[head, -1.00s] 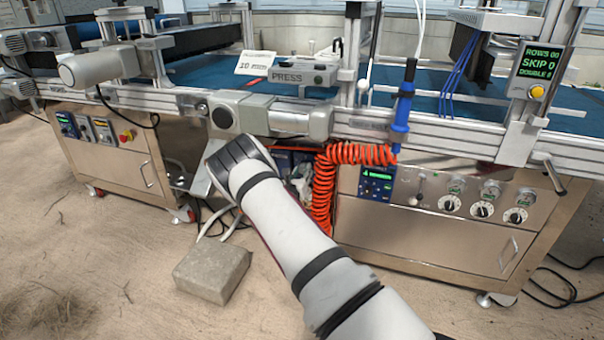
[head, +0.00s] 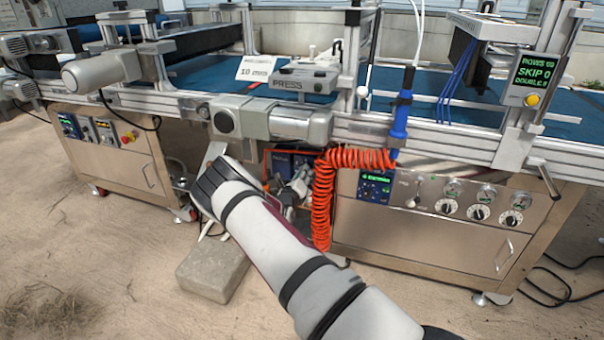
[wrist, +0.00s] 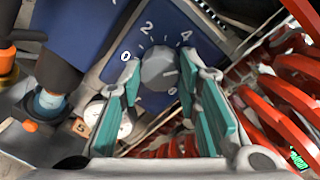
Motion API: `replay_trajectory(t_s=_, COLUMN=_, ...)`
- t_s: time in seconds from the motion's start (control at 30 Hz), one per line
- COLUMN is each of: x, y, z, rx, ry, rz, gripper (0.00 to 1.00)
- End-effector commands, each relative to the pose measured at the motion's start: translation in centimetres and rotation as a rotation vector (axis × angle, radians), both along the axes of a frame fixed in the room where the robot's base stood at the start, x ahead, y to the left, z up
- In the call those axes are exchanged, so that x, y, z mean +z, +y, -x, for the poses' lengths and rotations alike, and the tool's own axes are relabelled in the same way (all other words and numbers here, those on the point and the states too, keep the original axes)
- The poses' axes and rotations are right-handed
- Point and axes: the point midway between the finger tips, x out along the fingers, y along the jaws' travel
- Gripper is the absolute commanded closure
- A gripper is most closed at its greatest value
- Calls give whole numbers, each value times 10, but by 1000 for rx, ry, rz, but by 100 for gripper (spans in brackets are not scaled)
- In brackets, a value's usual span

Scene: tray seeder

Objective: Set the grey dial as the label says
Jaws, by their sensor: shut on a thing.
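The grey dial (wrist: 158,68) sits on a blue panel (wrist: 200,35) in the wrist view. White marks and numbers, among them 2 and 4, ring it; I cannot read its pointer setting with certainty. My gripper (wrist: 160,76) has its teal pads on both sides of the dial and is shut on it. In the head view the dial is hidden under the machine, behind my arm. A white label card (head: 257,69) stands on top of the machine; its lower line seems to start with 10, and the rest is too small to read.
A coiled orange hose (head: 322,195) hangs right beside my arm; its coils also flank the gripper in the wrist view. A grey block (head: 212,272) lies on the floor. A cabinet with several black knobs (head: 478,212) stands to the right.

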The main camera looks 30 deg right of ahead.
Motion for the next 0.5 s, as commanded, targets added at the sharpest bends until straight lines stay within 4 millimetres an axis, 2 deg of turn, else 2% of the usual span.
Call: replay_trajectory(t_s=0.5, x=0, y=-1, z=0, rx=-1, ry=52, rz=41, gripper=97)
